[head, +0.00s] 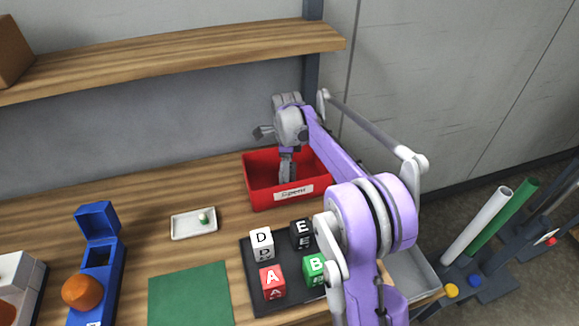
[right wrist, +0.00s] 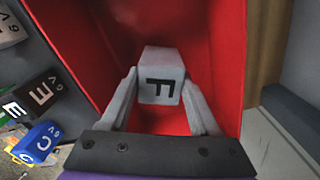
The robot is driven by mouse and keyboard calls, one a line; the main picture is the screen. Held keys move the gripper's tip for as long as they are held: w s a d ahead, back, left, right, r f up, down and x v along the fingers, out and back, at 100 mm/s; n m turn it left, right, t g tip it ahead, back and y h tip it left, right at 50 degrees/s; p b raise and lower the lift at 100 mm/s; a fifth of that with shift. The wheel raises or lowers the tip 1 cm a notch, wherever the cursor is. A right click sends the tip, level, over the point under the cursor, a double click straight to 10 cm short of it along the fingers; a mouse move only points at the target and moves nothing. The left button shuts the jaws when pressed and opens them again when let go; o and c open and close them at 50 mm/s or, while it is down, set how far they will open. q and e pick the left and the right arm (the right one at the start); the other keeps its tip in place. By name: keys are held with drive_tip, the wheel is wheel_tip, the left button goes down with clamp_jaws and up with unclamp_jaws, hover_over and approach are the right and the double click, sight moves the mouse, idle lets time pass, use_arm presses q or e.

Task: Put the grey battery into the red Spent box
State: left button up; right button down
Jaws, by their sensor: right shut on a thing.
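The red Spent box (head: 258,192) stands at the back right of the wooden table, with a white "Spent" label on its front. My right gripper (head: 287,177) reaches down into it from above. In the right wrist view, my right gripper (right wrist: 161,92) is shut on the grey battery (right wrist: 161,77), a block marked F, with one finger on each side. The red walls of the box (right wrist: 215,45) surround it there. I cannot tell whether the battery touches the box floor. In the head view the battery is hard to make out. My left gripper is not in view.
A black tray (head: 248,282) with several lettered blocks stands in front of the box. A small white dish (head: 182,230), a green mat (head: 190,295) and an open blue box (head: 105,258) lie to the left. A wooden shelf (head: 180,55) hangs above.

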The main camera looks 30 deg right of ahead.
drive_tip(key=shift+w+a+f, duration=0.15)
drive_tip(key=shift+w, duration=0.2)
drive_tip(key=c, duration=0.5)
unclamp_jaws()
drive_tip(key=shift+f, duration=0.1)
drive_tip(key=shift+c, duration=0.2)
drive_tip(key=o, duration=0.4)
drive_tip(key=shift+s, duration=0.1)
drive_tip(key=shift+r, duration=3.95)
